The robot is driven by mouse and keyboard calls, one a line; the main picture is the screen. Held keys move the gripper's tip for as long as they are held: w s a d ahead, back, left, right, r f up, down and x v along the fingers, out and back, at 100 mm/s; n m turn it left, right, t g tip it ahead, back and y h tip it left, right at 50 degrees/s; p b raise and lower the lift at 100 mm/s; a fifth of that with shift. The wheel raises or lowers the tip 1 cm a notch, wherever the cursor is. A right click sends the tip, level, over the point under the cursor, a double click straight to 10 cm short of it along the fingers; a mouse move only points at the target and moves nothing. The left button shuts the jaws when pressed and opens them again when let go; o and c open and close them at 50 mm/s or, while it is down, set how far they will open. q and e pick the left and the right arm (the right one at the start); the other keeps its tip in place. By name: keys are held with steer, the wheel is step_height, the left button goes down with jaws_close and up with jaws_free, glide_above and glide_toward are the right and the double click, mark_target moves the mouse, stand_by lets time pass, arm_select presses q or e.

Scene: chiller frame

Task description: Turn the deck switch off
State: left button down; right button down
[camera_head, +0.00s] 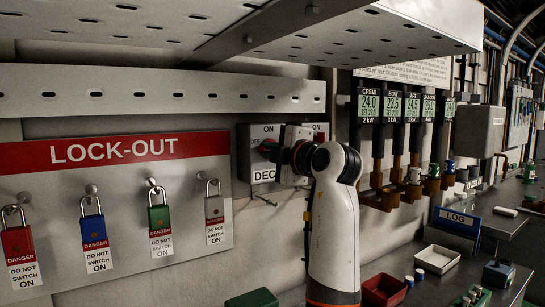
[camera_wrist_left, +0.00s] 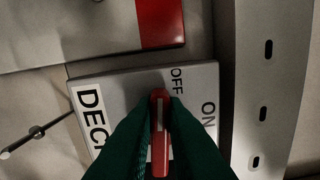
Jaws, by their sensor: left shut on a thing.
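The deck switch box (camera_head: 245,165) is a grey box on the wall, with ON at its top and a partly covered label starting "DEC" at its bottom. In the left wrist view the box face (camera_wrist_left: 120,90) shows OFF, ON and "DEC". The switch's red handle (camera_wrist_left: 160,108) has a white stripe. My left gripper (camera_head: 268,150) is at the front of the box. In the left wrist view its dark green fingers are shut on the red handle from both sides. The fingers hide the pivot, so I cannot tell which mark the handle points to. My right gripper is not in view.
A LOCK-OUT board (camera_head: 120,255) with several padlocks hangs left of the box. A perforated metal rail (camera_head: 150,97) runs above it. Several display units (camera_head: 369,105) stand to the right. A red tray (camera_head: 383,290) and a blue LOG holder (camera_head: 457,219) are on the counter.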

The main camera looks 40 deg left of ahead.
arm_select(q)
steer(key=shift+n, duration=0.7)
steer(key=shift+b, duration=0.3)
steer(key=c, duration=1.5)
jaws_free()
steer(key=shift+a+f, duration=0.1)
steer(key=shift+o, duration=0.2)
